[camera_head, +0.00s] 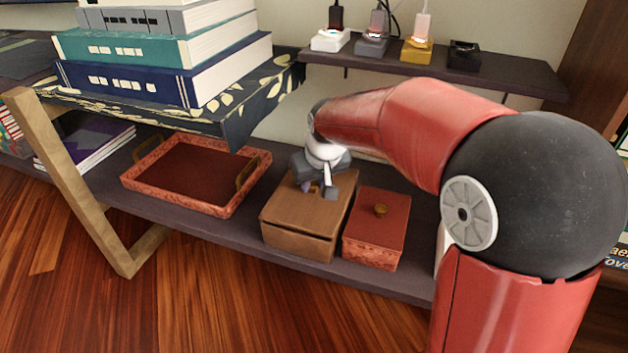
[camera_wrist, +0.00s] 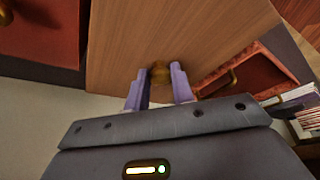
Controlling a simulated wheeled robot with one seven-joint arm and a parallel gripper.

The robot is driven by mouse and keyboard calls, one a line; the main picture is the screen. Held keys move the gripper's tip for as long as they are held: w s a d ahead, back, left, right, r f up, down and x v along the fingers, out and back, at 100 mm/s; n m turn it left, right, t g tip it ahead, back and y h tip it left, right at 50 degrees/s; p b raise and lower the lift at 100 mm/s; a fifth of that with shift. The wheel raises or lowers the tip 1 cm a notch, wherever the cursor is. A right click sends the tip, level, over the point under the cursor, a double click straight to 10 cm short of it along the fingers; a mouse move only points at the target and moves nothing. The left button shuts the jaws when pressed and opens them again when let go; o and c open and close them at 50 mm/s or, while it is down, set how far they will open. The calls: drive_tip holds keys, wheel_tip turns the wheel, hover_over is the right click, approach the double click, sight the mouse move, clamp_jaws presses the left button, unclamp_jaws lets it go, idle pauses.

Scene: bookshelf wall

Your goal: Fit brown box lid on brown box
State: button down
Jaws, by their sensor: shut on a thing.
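The brown box (camera_head: 294,247) stands on the dark low shelf. The brown box lid (camera_head: 300,214) is over its top, with a thin dark line between lid and box at the front. I cannot tell whether the lid is fully seated or slightly above the rim. My gripper (camera_head: 318,190) is above the lid and shut on its small knob. In the wrist view, the fingers of my gripper (camera_wrist: 160,78) are on both sides of the brass knob (camera_wrist: 160,71), and the lid (camera_wrist: 180,35) fills the upper middle. The box body is hidden there.
A red box with a knobbed lid (camera_head: 377,228) stands close on the right. A red tray with handles (camera_head: 128,182) lies to the left. Stacked books (camera_head: 160,60) are at upper left. An upper shelf (camera_head: 500,75) with small devices runs behind my arm.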

sight(318, 200)
drive_tip(key=shift+f+b, duration=0.35)
drive_tip(key=shift+f, duration=0.2)
drive_tip(key=c, duration=1.1)
unclamp_jaws()
drive_tip(key=p+v, duration=0.1)
drive_tip(key=v, duration=0.5)
drive_tip(key=shift+s+r+p, duration=0.1)
drive_tip(key=shift+r+p, duration=0.2)
drive_tip(key=shift+r, duration=0.1)
drive_tip(key=shift+s+d+r, duration=0.1)
drive_tip(key=shift+s+r, duration=0.15)
drive_tip(key=shift+r, duration=0.2)
drive_tip(key=s+d+r+m+p, duration=0.1)
drive_tip(key=s+d+r+p, duration=0.2)
drive_tip(key=s, duration=0.4)
drive_tip(key=s+d+r+m+t+h+p, duration=0.1)
drive_tip(key=s+d+r+m+p, duration=0.1)
drive_tip(key=s+d, duration=0.4)
drive_tip(key=s+d+r+m+p, duration=0.1)
drive_tip(key=s+d+r+p, duration=0.4)
drive_tip(key=s, duration=0.5)
drive_tip(key=shift+s+d+h+p, duration=0.1)
drive_tip(key=shift+h+p, duration=0.3)
drive_tip(key=shift+p, duration=0.1)
